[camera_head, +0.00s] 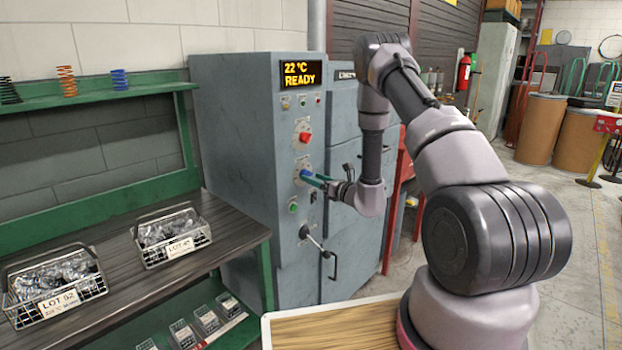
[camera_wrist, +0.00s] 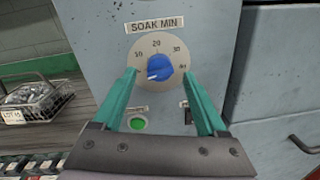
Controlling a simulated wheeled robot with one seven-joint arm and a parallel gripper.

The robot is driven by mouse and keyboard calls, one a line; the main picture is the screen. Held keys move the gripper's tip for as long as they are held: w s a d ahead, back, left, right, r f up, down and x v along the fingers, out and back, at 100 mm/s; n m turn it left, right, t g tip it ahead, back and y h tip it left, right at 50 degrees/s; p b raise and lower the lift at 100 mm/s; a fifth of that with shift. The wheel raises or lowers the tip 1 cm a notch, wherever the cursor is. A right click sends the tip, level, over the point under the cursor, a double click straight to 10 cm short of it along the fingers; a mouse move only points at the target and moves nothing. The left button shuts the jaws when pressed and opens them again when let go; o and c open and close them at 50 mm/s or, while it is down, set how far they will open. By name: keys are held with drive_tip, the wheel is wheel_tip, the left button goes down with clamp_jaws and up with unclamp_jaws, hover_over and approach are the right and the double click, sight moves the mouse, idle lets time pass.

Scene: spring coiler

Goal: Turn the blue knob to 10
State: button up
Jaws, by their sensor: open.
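The blue knob (camera_wrist: 160,68) is in the middle of a round pale dial (camera_wrist: 143,63) marked 10, 20, 30 and 40 under a SOAK MIN label (camera_wrist: 157,26). Its white pointer mark faces lower left, below the 10. The knob also shows on the grey cabinet's front in the head view (camera_head: 304,173). My gripper (camera_wrist: 160,74) is open, with one teal finger on each side of the knob in the wrist view. In the head view my gripper (camera_head: 320,179) is close in front of the knob; I cannot tell whether the fingers touch it.
On the cabinet (camera_head: 240,150), a red knob (camera_head: 305,137) is above the blue knob, and a green button (camera_head: 293,207) and a lever handle (camera_head: 315,240) are below. The display (camera_head: 301,75) reads 22 °C READY. A bench (camera_head: 110,275) with wire baskets stands left.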

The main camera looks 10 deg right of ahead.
drive_tip(key=shift+x, duration=1)
drive_tip(key=shift+c, duration=0.3)
clamp_jaws()
drive_tip(key=shift+m, duration=0.4)
drive_tip(key=shift+m+g, duration=0.4)
drive_tip(key=shift+m, duration=3.9)
